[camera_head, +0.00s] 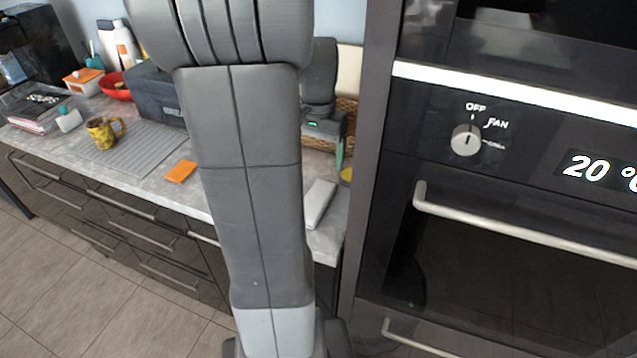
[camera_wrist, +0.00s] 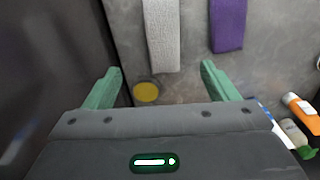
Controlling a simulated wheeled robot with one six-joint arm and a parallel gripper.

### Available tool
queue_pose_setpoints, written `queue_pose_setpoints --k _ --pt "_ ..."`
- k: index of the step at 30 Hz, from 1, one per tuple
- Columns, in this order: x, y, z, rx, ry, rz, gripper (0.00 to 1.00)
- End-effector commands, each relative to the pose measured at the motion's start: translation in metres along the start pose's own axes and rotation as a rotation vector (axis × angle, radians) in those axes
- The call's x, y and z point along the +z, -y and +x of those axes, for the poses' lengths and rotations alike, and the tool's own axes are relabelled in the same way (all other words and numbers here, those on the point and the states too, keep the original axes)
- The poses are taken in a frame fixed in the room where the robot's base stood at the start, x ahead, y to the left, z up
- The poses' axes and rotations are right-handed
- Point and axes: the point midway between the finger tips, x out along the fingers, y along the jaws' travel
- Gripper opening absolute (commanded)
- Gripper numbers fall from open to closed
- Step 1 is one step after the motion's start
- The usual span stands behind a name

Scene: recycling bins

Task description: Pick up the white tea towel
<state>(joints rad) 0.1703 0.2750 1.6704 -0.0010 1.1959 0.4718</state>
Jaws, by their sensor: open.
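The white tea towel (camera_head: 319,203) lies folded in a narrow strip on the counter, just right of my arm in the head view. In the wrist view the towel (camera_wrist: 162,38) runs down from the top edge, its near end just beyond my fingertips. My gripper (camera_wrist: 161,68) is open and empty, its green fingers spread to either side of the towel's line. In the head view my gripper (camera_head: 330,140) is partly hidden behind my arm, above the back of the counter.
A purple cloth (camera_wrist: 228,25) lies right of the towel, and a yellow round item (camera_wrist: 146,92) sits between my fingers' lines. A tall oven unit (camera_head: 480,200) borders the counter at right. A mug (camera_head: 103,132), orange item (camera_head: 181,171) and dark box (camera_head: 155,95) stand left.

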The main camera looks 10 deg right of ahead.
Motion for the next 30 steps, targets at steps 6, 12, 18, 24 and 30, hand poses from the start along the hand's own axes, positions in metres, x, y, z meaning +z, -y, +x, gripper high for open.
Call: queue_pose_setpoints --k 6,12,18,24,30 --pt "-0.001 0.0 0.028 0.002 0.006 0.007 0.8" --pt "-0.001 0.001 0.067 0.002 0.006 0.006 0.8" --pt "-0.001 0.001 0.085 0.0 0.002 0.005 0.8" --pt "0.0 0.003 0.103 0.002 0.006 0.004 0.8" --pt "0.0 0.005 0.129 0.001 0.004 0.005 0.8"
